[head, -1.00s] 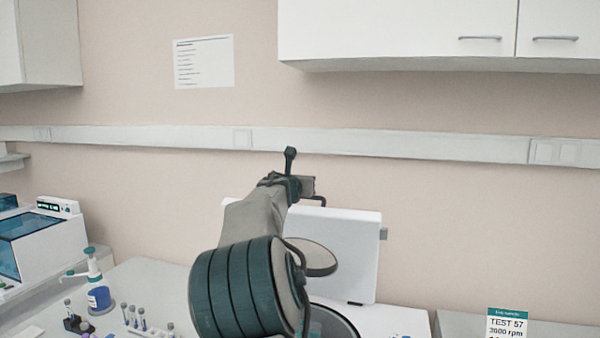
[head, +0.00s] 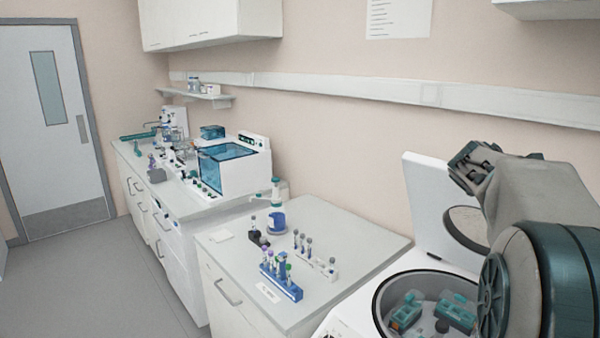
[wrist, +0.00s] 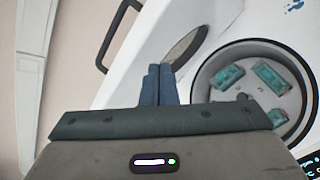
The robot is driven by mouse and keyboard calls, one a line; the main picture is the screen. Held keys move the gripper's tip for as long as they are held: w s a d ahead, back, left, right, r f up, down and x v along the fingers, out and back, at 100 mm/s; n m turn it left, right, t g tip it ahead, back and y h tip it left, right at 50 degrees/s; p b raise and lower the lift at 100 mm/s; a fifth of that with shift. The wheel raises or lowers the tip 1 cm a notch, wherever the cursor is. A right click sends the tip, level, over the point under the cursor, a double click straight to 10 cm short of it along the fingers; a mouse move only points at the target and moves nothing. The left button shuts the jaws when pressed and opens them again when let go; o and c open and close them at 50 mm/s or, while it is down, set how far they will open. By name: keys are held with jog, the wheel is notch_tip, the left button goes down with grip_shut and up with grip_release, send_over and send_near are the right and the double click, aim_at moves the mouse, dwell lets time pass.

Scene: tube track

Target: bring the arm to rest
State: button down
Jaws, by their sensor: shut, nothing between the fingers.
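My gripper (wrist: 158,84) is shut and empty; its two blue-grey fingers lie side by side in the wrist view. In the head view my arm rises at the right edge, its wrist up beside the raised lid, and the fingertips are hard to make out there. The centrifuge (head: 345,322) stands below with its lid (head: 425,205) up. Its open bowl also shows at the right of the wrist view (wrist: 208,92), with teal buckets (wrist: 270,75) inside. I cannot tell whether the buckets hold tubes.
A blue tube rack (head: 282,283) with several tubes stands on the bench (head: 330,225). A white rack (head: 325,270) and a pump bottle (head: 277,215) are close by. A water bath (head: 235,165) stands further left. The floor (head: 120,290) at left is clear.

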jog(key=s+a+f+m+g+y+b, duration=0.2)
jog(key=s+a+f+m+y, duration=0.2)
jog(key=s+a+f+m, duration=0.4)
jog(key=s+a+f+m+g+y+b, duration=0.2)
jog(key=s+a+f+m+y, duration=0.3)
jog(key=s+a+f, duration=1.1)
jog(key=s+a+m, duration=0.3)
jog(key=s+a, duration=0.1)
jog(key=shift+g+y, duration=0.3)
jog(key=shift+g, duration=0.1)
jog(key=shift+a+f, duration=0.1)
